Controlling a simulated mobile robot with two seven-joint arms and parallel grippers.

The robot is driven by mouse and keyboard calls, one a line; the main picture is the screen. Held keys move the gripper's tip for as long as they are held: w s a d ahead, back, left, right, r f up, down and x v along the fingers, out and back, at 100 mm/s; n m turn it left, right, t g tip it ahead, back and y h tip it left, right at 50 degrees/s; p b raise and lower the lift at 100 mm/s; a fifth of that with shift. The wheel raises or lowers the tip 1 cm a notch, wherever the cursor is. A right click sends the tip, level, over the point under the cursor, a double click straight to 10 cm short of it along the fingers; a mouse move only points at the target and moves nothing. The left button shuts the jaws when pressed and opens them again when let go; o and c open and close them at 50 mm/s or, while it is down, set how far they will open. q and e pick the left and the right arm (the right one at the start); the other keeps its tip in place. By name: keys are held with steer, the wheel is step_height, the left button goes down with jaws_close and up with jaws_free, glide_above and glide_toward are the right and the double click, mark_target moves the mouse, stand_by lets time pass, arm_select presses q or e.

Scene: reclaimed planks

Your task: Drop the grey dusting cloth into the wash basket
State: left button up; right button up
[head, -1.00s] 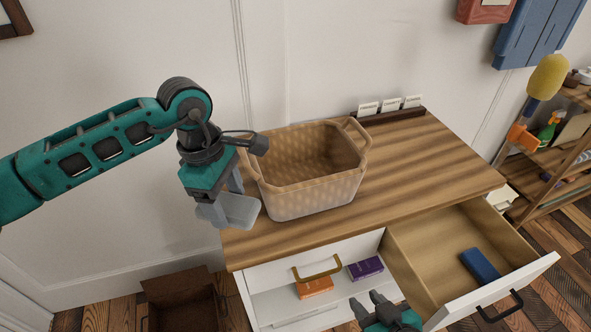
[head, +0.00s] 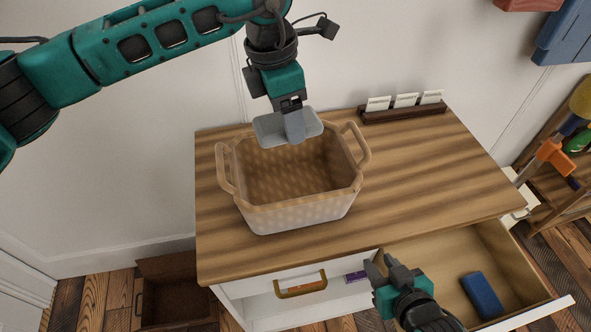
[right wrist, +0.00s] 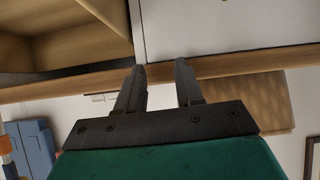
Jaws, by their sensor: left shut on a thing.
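The wash basket (head: 297,214) is a tan, two-handled basket standing upright on the wooden dresser top. Its inside looks empty in the head view. My left gripper (head: 292,132) is shut on the grey dusting cloth (head: 268,127), which looks like a flat grey pad. It holds the cloth above the back part of the basket's opening, apart from the basket floor as far as I can see. My right gripper (head: 383,266) is low at the dresser's front edge, near the open drawer. In the right wrist view its two fingers (right wrist: 157,85) are apart with nothing between them.
The dresser top (head: 430,165) is clear to the right of the basket. A card holder (head: 402,114) stands at its back edge. An open drawer (head: 435,262) juts out at the front right with a blue object (head: 482,295) inside. A shelf (head: 560,165) stands at the far right.

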arm_select(q)
steer(key=shift+f+b, duration=0.35)
steer(key=shift+f, duration=0.3)
steer(key=shift+f+b, duration=1.1)
steer(key=shift+f, duration=1.25)
steer(key=o, duration=1)
steer(key=shift+r, duration=0.15)
steer(key=r, duration=0.4)
steer(key=a+r, duration=0.1)
steer(key=r, duration=0.3)
steer(key=a+r, duration=0.1)
steer(key=r, duration=0.3)
steer(key=shift+s+r, duration=0.3)
